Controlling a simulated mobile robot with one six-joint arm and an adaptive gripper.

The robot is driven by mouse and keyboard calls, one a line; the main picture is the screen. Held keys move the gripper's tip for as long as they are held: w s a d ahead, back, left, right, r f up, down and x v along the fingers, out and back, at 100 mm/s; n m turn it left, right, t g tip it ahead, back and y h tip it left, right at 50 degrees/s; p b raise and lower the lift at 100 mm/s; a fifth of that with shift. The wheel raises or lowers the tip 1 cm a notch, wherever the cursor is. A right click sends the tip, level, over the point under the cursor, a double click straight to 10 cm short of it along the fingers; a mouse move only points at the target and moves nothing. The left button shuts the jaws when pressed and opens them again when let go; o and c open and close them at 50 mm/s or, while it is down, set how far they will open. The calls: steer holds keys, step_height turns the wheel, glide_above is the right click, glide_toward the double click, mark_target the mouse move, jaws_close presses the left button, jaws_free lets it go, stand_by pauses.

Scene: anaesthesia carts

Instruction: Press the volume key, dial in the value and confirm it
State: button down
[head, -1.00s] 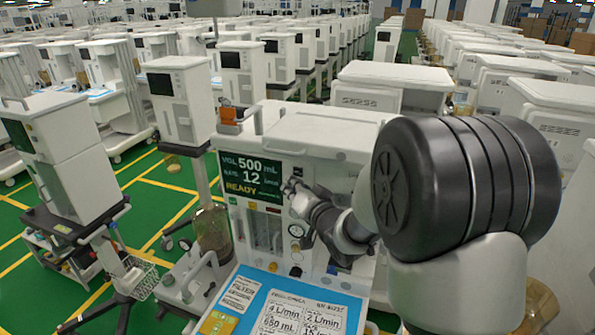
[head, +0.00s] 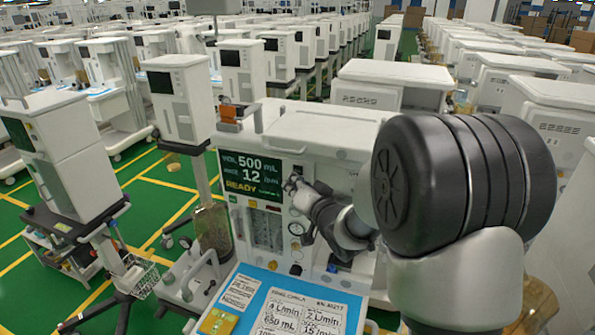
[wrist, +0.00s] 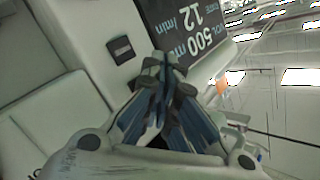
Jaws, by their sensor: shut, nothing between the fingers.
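The anaesthesia machine's screen (head: 248,178) reads VOL 500 mL, a 12 /min line and READY in yellow. A small dark key or switch (wrist: 121,50) sits on the white panel beside the fingers. The volume key and dial cannot be clearly picked out.
Below the screen are a flowmeter panel (head: 266,230) and a round gauge (head: 296,229). A blue work surface (head: 258,272) carries printed cards, one reading 4 L/min and 650 mL (head: 284,315). A cart (head: 65,170) stands left. Many machines fill the background.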

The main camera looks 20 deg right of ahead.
stand_by(0.6)
steer(key=shift+w+d, duration=0.25)
steer(key=shift+w, duration=0.15)
steer(key=shift+w+d, duration=0.25)
steer(key=shift+w, duration=0.1)
stand_by(0.6)
steer(key=shift+s+a, duration=0.1)
steer(key=shift+s, duration=0.05)
stand_by(0.3)
steer(key=shift+s+a+b, duration=0.4)
steer(key=shift+s, duration=0.2)
steer(key=s+a, duration=0.1)
steer(key=s+a+b, duration=0.1)
steer(key=s, duration=0.2)
steer(key=shift+s+a+b, duration=0.1)
steer(key=shift+a+b, duration=0.3)
stand_by(0.4)
